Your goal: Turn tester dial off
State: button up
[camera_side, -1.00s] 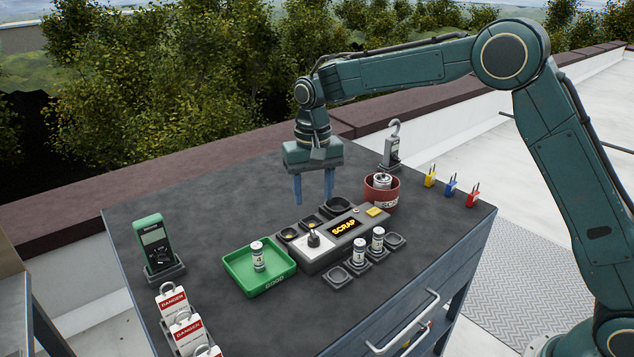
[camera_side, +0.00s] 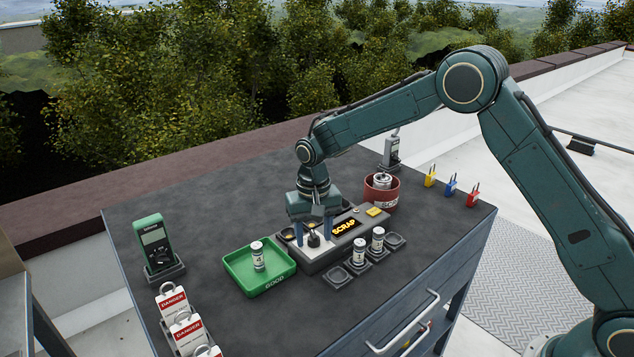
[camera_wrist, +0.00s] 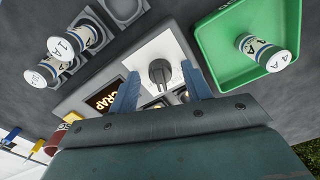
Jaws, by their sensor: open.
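The tester (camera_side: 335,245) is a grey box on the dark table, with a display that reads SCRAP (camera_side: 343,226). Its dark dial (camera_side: 314,240) sits on a white plate at the left end. In the wrist view the dial (camera_wrist: 160,71) shows a knob with a bar on the white plate. My gripper (camera_side: 314,233) is low over the tester, fingers pointing down, open and empty. In the wrist view the two blue fingers (camera_wrist: 160,85) stand either side of the dial, apart from each other. I cannot tell whether they touch it.
A green tray (camera_side: 245,279) marked GOOD holds a cylinder (camera_side: 258,256) left of the tester. Two cylinders (camera_side: 368,245) stand in cups in front. A red scrap bin (camera_side: 381,195) stands behind right. A green meter (camera_side: 155,244) and danger tags (camera_side: 180,320) are at the left.

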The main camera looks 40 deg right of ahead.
jog(key=c, duration=1)
jog(key=shift+n, duration=0.5)
jog(key=n, duration=1.1)
jog(key=shift+n, duration=0.3)
jog(key=n, duration=0.4)
